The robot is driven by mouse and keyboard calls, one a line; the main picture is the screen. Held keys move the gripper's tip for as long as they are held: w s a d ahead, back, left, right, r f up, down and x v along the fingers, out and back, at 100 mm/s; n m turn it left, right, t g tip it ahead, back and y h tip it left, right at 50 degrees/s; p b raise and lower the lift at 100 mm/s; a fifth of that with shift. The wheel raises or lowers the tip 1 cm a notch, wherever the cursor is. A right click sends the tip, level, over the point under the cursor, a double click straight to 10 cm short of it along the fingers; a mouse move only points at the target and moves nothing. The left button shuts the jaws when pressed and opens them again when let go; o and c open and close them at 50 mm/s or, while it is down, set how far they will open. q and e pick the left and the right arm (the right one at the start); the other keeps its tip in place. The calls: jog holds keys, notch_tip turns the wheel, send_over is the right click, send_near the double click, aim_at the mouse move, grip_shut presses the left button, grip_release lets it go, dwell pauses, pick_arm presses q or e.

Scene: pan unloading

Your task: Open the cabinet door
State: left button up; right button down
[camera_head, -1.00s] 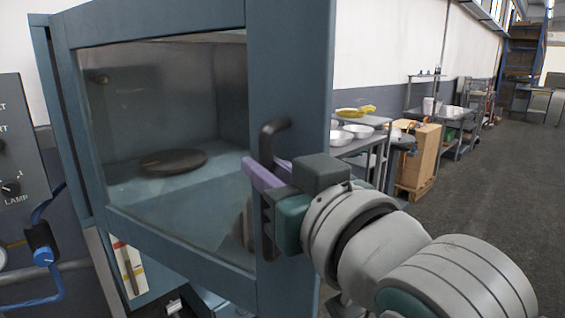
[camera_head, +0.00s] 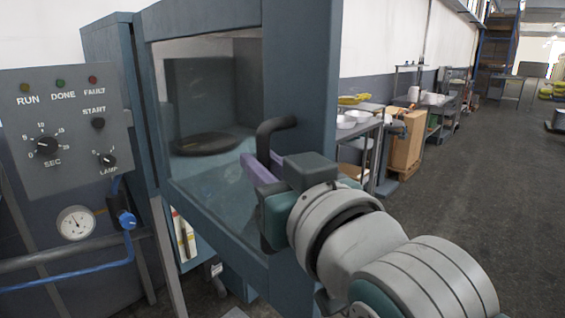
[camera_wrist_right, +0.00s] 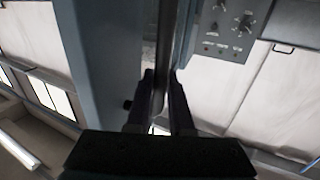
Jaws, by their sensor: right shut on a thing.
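The cabinet door (camera_head: 310,60) is blue-grey with a large glass window (camera_head: 205,85). Its dark handle (camera_head: 277,128) is a bent vertical bar on the right part of the door. My right gripper (camera_head: 262,168), with purple fingers, is shut on the handle. In the right wrist view, the dark fingers (camera_wrist_right: 161,98) lie on either side of the handle bar (camera_wrist_right: 160,60). The gripper hides the lower part of the handle. I cannot tell clearly how far the door stands from the cabinet body. My left gripper is not in view.
A dark round pan (camera_head: 207,143) lies inside, behind the glass. A control panel (camera_head: 68,128) and a pressure gauge (camera_head: 76,223) with a blue hose stand at the left. Shelves with bowls (camera_head: 345,121) and a brown box (camera_head: 405,142) line the wall. The floor (camera_head: 460,220) at the right is clear.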

jog(key=shift+a, duration=0.1)
dwell(0.3)
jog(key=c, duration=0.8)
grip_release()
jog(key=v, duration=1)
